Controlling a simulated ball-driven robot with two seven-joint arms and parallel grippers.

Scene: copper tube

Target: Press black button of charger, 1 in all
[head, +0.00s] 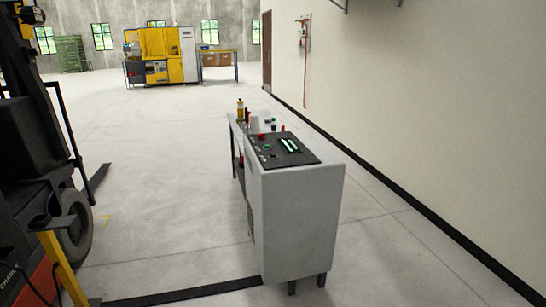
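A red and black unit (44,292) with white lettering that seems to begin "CHARG" shows at the bottom left corner, cut off by the picture edge. It may be the charger. I cannot make out a black button on it. Neither of my grippers is in the head view.
A dark forklift (30,140) stands at the left, with a yellow post (60,265) in front. A grey console (298,220) with a dark control panel stands in the middle. A yellow machine (158,45) is far back.

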